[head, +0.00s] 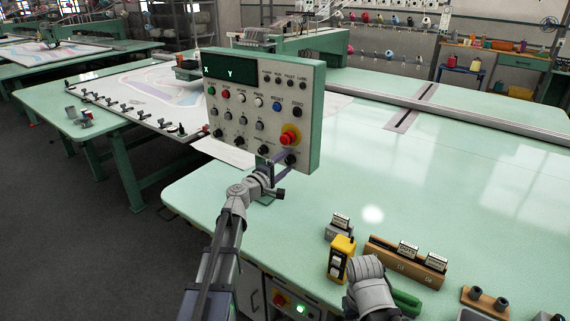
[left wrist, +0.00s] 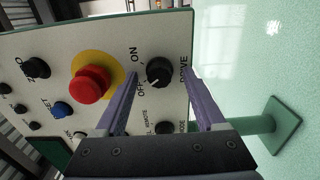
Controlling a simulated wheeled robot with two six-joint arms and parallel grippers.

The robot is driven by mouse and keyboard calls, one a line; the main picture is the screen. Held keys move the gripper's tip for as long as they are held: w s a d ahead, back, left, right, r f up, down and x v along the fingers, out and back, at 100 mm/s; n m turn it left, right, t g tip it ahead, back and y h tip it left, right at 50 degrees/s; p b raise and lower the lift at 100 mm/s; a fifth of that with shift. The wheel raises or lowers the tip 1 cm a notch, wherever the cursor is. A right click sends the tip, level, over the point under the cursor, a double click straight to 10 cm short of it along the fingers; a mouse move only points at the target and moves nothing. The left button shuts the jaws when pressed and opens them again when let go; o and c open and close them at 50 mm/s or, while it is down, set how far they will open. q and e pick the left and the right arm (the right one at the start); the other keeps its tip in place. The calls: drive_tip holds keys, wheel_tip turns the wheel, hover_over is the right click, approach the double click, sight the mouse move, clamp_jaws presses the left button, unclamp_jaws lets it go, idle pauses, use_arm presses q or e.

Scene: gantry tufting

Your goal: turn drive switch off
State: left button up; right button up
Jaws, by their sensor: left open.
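The drive switch (left wrist: 159,71) is a black round knob near the panel's edge, with ON and OFF printed beside it and DRIVE on the other side. In the head view the switch (head: 291,159) is at the panel's lower right, below the red stop button. My left gripper (head: 277,165) is at that corner. In the left wrist view its purple fingers (left wrist: 161,78) are open, one on each side of the knob; whether they touch it is unclear. Which mark the knob points to is too small to tell.
The red emergency button (left wrist: 90,84) on its yellow ring sits close to the left finger. The grey control panel (head: 235,120) holds several other knobs and buttons. A yellow pendant (head: 341,259) and a wooden block (head: 405,262) stand on the pale green table (head: 480,190), which is mostly clear.

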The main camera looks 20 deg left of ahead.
use_arm(q)
drive_tip(key=v, duration=0.7)
drive_tip(key=shift+s, duration=0.35)
